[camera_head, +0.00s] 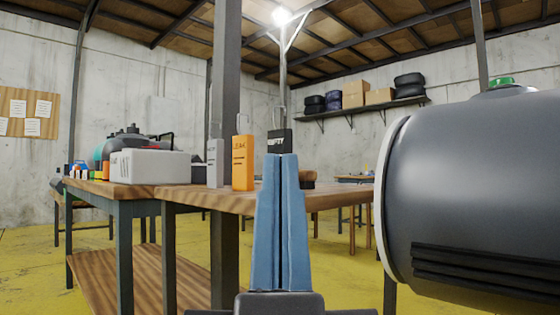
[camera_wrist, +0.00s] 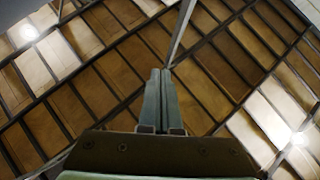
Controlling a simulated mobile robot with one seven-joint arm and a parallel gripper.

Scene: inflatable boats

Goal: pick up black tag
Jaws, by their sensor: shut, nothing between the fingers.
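The black tag (camera_head: 279,142) stands upright on the wooden table, near its right end, with pale lettering and a loop on top. Its lower part is hidden behind my gripper (camera_head: 283,156). My gripper has blue fingers, shut and empty, pointing up in front of the table in the head view. Its tips overlap the tag in the picture, and I cannot tell the gap in depth. In the wrist view my gripper (camera_wrist: 160,72) points at the ceiling, and no tag shows there.
An orange tag (camera_head: 243,163) and a grey tag (camera_head: 214,163) stand left of the black one. A white box (camera_head: 150,166) sits farther left on the table (camera_head: 120,189). A grey post rises behind the tags. A large grey inflatable tube (camera_head: 480,190) fills the right side.

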